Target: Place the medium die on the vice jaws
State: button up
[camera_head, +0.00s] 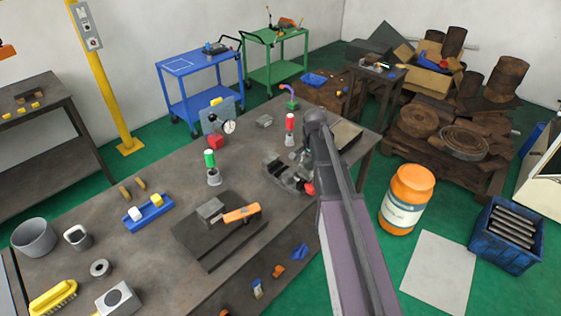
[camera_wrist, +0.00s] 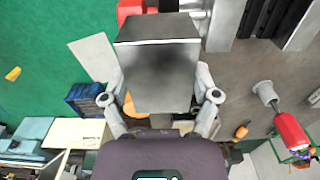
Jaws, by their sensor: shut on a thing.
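The medium die, a plain grey block (camera_wrist: 157,75), is held between the fingers of my gripper (camera_wrist: 162,98) in the wrist view. The fingers close on its two sides. The vice (camera_head: 284,174) stands on the table in the head view, with a red part at its right end. Grey metal of what looks like the vice (camera_wrist: 222,28) shows beyond the die at the top of the wrist view. The die appears apart from it, but the gap is hard to judge.
A red-topped post (camera_head: 290,128) and a green-topped post (camera_head: 212,166) stand near the vice. A dark plate (camera_head: 207,249) with a grey block and an orange tool lies left-front. An orange drum (camera_head: 406,197) stands on the floor at right. Bare tabletop lies left of the vice.

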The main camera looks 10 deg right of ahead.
jog(key=w+a, duration=0.2)
jog(key=w, duration=0.1)
jog(key=w+a, duration=0.3)
jog(key=w+a+f+b, duration=0.1)
jog(key=w+a, duration=0.2)
jog(key=shift+a, duration=0.15)
jog(key=shift+w+a+f+b, duration=0.15)
jog(key=shift+f+b, duration=0.45)
jog(key=shift+f, duration=0.05)
jog(key=shift+w+a+f+b, duration=0.15)
jog(key=shift+f+b, duration=0.45)
jog(key=shift+b, duration=0.05)
jog(key=shift+w+a+f+b, duration=0.15)
jog(key=shift+f+b, duration=0.45)
jog(key=shift+f, duration=0.05)
jog(key=shift+f+b, duration=0.4)
jog(key=o, duration=1.2)
jog(key=shift+c, duration=0.2)
jog(key=shift+r, duration=0.15)
